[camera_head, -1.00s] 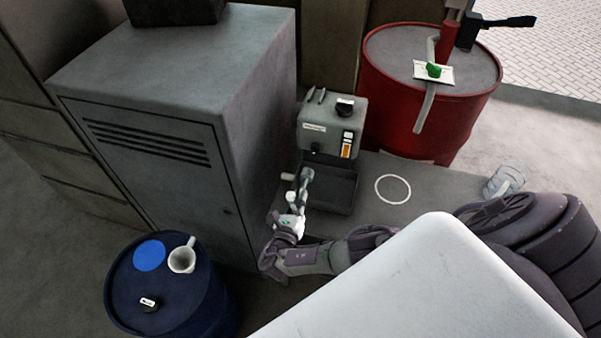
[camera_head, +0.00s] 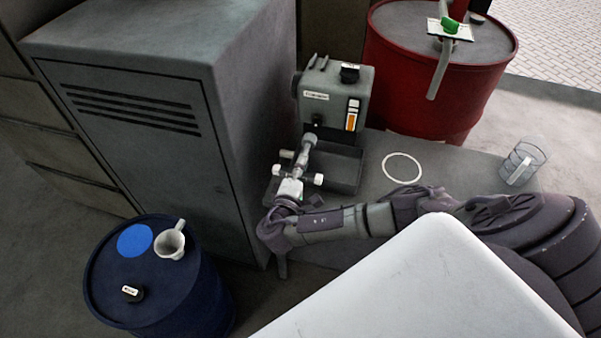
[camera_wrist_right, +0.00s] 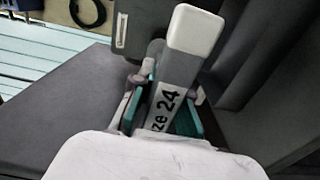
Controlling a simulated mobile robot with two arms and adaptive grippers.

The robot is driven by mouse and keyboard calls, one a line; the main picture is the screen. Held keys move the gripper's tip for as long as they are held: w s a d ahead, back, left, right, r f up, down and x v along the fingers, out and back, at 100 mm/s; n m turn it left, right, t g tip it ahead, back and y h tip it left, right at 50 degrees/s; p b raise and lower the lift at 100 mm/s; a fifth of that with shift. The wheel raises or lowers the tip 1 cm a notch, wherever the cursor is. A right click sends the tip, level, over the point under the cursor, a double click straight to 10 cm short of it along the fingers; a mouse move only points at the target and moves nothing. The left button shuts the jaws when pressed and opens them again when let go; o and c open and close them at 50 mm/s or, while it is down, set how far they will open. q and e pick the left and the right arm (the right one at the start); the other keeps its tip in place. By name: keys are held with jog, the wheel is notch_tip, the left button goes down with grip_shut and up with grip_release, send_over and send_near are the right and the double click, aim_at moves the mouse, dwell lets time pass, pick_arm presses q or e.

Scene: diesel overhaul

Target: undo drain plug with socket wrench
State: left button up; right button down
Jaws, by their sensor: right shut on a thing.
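My right gripper (camera_head: 290,188) is at the front of a small grey machine (camera_head: 335,95) in the head view. It is shut on the socket wrench (camera_head: 308,147), whose metal shaft leans up toward the machine's lower front. In the right wrist view, the wrench's light grey bar (camera_wrist_right: 185,62) reads "ze 24" and lies between my gripper's teal-padded fingers (camera_wrist_right: 165,112). The drain plug cannot be made out. I cannot tell whether the wrench's far end is seated on it. My left gripper is out of view.
A grey cabinet (camera_head: 130,100) stands close on the left. A blue drum (camera_head: 160,285) with a white jug (camera_head: 171,241) is in front of it. A red drum (camera_head: 425,85) stands behind. A white ring (camera_head: 402,155) and a clear jar (camera_head: 523,162) are on the grey surface right of the machine.

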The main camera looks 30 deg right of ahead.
aim_at(309, 146)
jog(key=m+b, duration=0.3)
jog(key=m, duration=0.1)
jog(key=m+b, duration=0.3)
jog(key=b, duration=0.1)
jog(key=w+d+f+m+b, duration=0.1)
jog(key=m+b, duration=0.3)
jog(key=shift+d+m, duration=0.1)
jog(key=shift+m, duration=0.2)
jog(key=shift+w+d+r+b, duration=0.5)
jog(key=shift+w+d, duration=0.2)
jog(key=shift+d, duration=0.1)
jog(key=shift+w+d, duration=0.4)
jog(key=shift+d, duration=0.05)
jog(key=shift+f+b, duration=0.1)
jog(key=shift+b, duration=0.25)
jog(key=shift+d, duration=0.1)
